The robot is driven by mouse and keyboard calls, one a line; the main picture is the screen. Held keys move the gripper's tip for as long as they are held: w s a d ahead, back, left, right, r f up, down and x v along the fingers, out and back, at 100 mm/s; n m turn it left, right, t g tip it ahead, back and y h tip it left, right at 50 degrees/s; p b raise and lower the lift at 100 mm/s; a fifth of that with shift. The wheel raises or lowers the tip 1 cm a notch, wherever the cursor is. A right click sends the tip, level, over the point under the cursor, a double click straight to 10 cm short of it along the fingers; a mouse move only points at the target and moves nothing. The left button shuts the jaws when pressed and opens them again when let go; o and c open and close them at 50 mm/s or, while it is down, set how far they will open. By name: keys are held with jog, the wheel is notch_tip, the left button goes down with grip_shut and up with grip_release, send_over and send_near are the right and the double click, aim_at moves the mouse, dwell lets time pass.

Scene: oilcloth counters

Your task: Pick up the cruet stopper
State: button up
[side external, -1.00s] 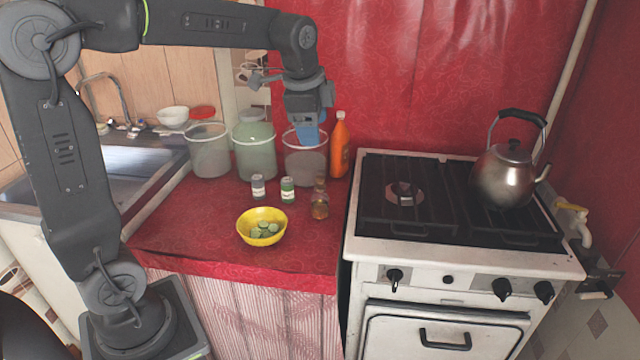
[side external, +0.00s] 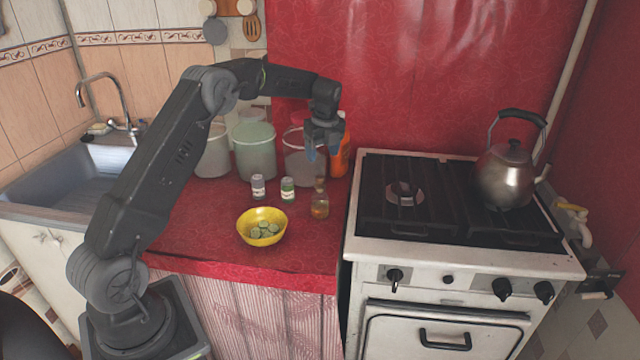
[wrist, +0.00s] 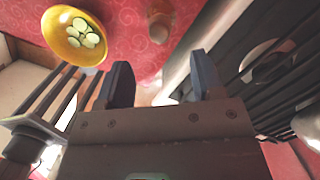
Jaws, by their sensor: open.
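The cruet (side external: 320,206) is a small glass bottle with amber liquid, standing upright near the right side of the red counter. Its stopper (side external: 320,183) is at the top of the neck. In the wrist view the stopper (wrist: 158,34) shows as a brownish round top, with the cruet body (wrist: 160,11) beyond it. My gripper (side external: 323,153) is open and empty, pointing down a short way above the stopper. In the wrist view the stopper lies between the lines of the two fingers (wrist: 161,64), beyond their tips and apart from them.
A yellow bowl (side external: 244,233) with several green slices stands left of the cruet. Large canisters (side external: 255,158) and an orange bottle (side external: 339,162) are behind. The stove (side external: 450,245) with a kettle (side external: 503,178) is at the right.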

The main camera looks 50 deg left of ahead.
aim_at(320, 176)
jog(key=f, duration=0.4)
jog(key=shift+a, duration=0.25)
notch_tip(320, 176, down, 5)
jog(key=shift+s+a+f, duration=0.1)
jog(key=shift+a+f, duration=0.05)
jog(key=c, duration=0.8)
jog(key=shift+c, duration=0.2)
